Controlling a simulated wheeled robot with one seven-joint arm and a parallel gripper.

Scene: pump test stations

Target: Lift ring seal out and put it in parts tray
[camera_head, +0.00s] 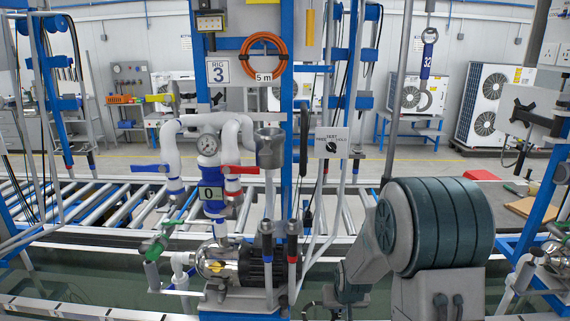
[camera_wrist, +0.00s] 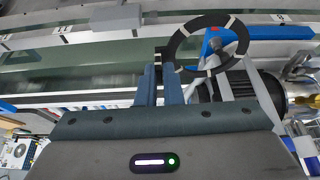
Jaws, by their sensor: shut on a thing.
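A black ring seal (camera_wrist: 205,15) with pale marks around it shows in the wrist view. My gripper (camera_wrist: 160,72) is shut on the left side of its rim. The ring stands out to the right of the fingertips, and the pump motor (camera_wrist: 232,87) shows beyond and below it. In the head view the pump (camera_head: 232,265) stands under the pipework at the lower middle. My arm is at the lower right there, and the fingertips and most of the ring are hidden or too small to tell. I cannot identify the parts tray.
A blue post (camera_head: 287,100) and thin grey pipes stand close to my arm. A roller conveyor (camera_head: 100,205) runs behind. A brown board (camera_head: 535,208) lies on the right.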

